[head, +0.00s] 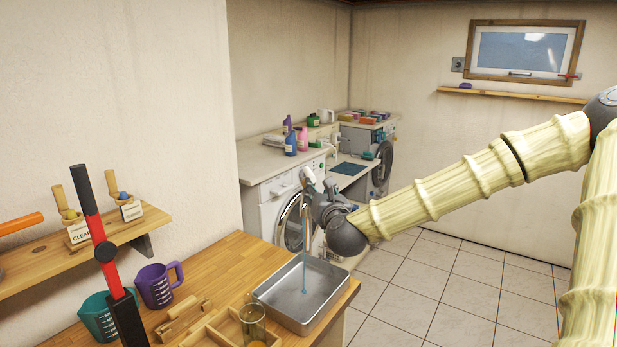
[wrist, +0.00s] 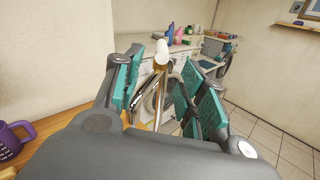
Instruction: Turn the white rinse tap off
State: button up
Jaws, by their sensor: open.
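The rinse tap shows in the wrist view between my fingers, with a white handle (wrist: 161,52) on top and a shiny metal spout (wrist: 148,92) slanting down to the left. In the head view the white handle (head: 307,175) shows just above my gripper (head: 322,197), which hides most of the tap body. A thin bluish stream of water (head: 305,272) falls into the metal tray (head: 275,289) on the wooden counter. My gripper (wrist: 166,88) is open, its teal pads on either side of the tap. I cannot tell whether a pad touches it.
Purple (head: 157,285) and teal (head: 102,316) measuring jugs, a wooden divided box (head: 226,322) and a glass (head: 252,321) stand left of the tray. A red and black upright bar (head: 96,222) rises at front left. Washing machines stand behind; the tiled floor (head: 450,285) is clear.

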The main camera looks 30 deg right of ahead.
aim_at(314, 181)
jog(key=p+x, duration=0.1)
jog(key=x, duration=0.1)
jog(key=p+x, duration=0.1)
jog(key=x, duration=0.2)
jog(key=p+x, duration=0.1)
jog(key=x, duration=0.1)
jog(key=shift+w+d, duration=0.25)
jog(key=shift+d, duration=0.15)
jog(key=shift+p+x, duration=0.3)
jog(key=shift+x, duration=0.55)
